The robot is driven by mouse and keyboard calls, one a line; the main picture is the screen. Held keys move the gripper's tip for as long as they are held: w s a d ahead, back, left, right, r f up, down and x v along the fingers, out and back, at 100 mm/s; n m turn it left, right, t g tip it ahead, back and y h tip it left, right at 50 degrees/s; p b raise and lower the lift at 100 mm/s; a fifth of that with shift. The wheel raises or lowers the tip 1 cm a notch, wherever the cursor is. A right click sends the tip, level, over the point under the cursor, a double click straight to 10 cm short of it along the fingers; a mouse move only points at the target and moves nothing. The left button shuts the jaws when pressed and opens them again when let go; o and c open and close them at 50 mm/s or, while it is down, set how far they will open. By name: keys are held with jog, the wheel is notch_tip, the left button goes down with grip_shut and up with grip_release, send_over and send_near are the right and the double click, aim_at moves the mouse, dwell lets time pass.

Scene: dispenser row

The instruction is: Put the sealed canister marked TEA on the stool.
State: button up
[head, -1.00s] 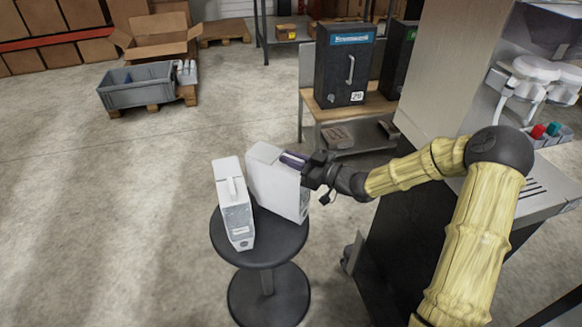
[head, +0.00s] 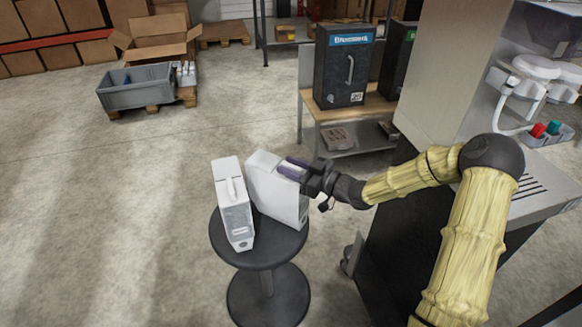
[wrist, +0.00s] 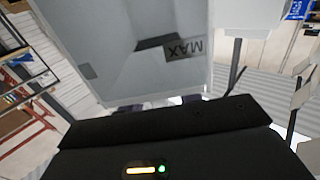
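Two white, slab-shaped canisters stand side by side over a round black stool (head: 268,312). The left canister (head: 232,205) stands on the seat and has a handle on top and a small label low on its end. My gripper (head: 291,168) has its dark purple fingers at the top of the right canister (head: 275,190) and appears shut on it. I cannot tell whether that canister's base touches the seat. In the wrist view the held canister (wrist: 115,45) fills the upper middle, with an upside-down MAX mark. No TEA marking can be read.
A black cabinet (head: 330,75) with a blue label stands on a wooden bench behind. A tall dispenser unit (head: 455,60) is at right. A grey crate (head: 137,88) and an open carton (head: 155,38) lie at back left. The floor left of the stool is clear.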

jog(key=v, duration=1.2)
jog(key=shift+p, duration=0.35)
jog(key=shift+r, duration=0.15)
jog(key=s+d+f+m+g+h, duration=0.15)
jog(key=d+f+m+h, duration=0.3)
jog(key=h, duration=0.65)
jog(key=s+d+r+m+g+h, duration=0.1)
jog(key=s+m, duration=0.3)
jog(key=s, duration=0.5)
jog(key=s+d+r+m+g+h, duration=0.1)
jog(key=s+r+m+g+h, duration=0.2)
jog(key=s, duration=0.6)
jog(key=shift+r+m+g+h, duration=0.35)
jog(key=shift+r+h, duration=0.05)
jog(key=shift+r, duration=0.4)
